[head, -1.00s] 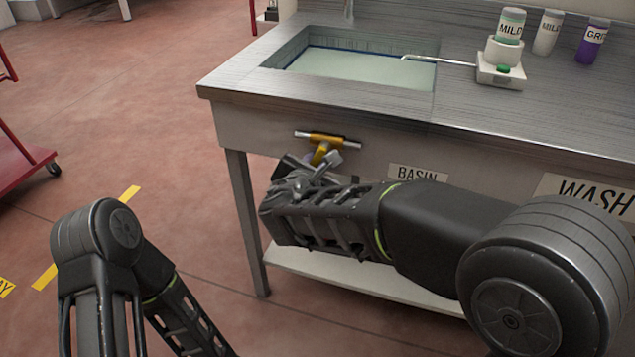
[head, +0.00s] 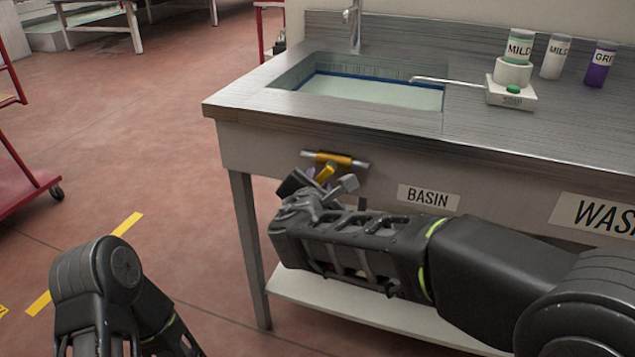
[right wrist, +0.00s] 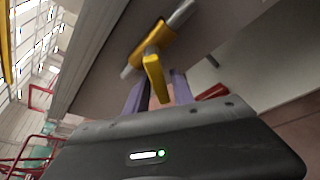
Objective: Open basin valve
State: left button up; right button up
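The basin valve (head: 334,158) is a yellow body on a short grey pipe, on the front panel of the steel wash bench above the leg. Its yellow lever (head: 325,174) points out toward me; the lever also shows large in the right wrist view (right wrist: 155,80). My right gripper (head: 320,186) is open at the valve, its fingers apart on either side of the lever. In the right wrist view, purple finger pads show on both sides of it; I cannot tell whether they touch it. My left gripper is out of view; only its arm shows at lower left.
The basin (head: 372,88) holds pale water. A "BASIN" label (head: 429,198) is right of the valve. A white dispenser (head: 512,92) and bottles stand on the bench. A lower shelf (head: 360,312) runs below my right arm. A red cart (head: 22,190) is at far left; floor between is clear.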

jog(key=shift+o, duration=0.7)
jog(key=p+v, duration=0.1)
jog(key=v, duration=0.6)
jog(key=shift+s+r, duration=0.2)
jog(key=shift+s, duration=0.2)
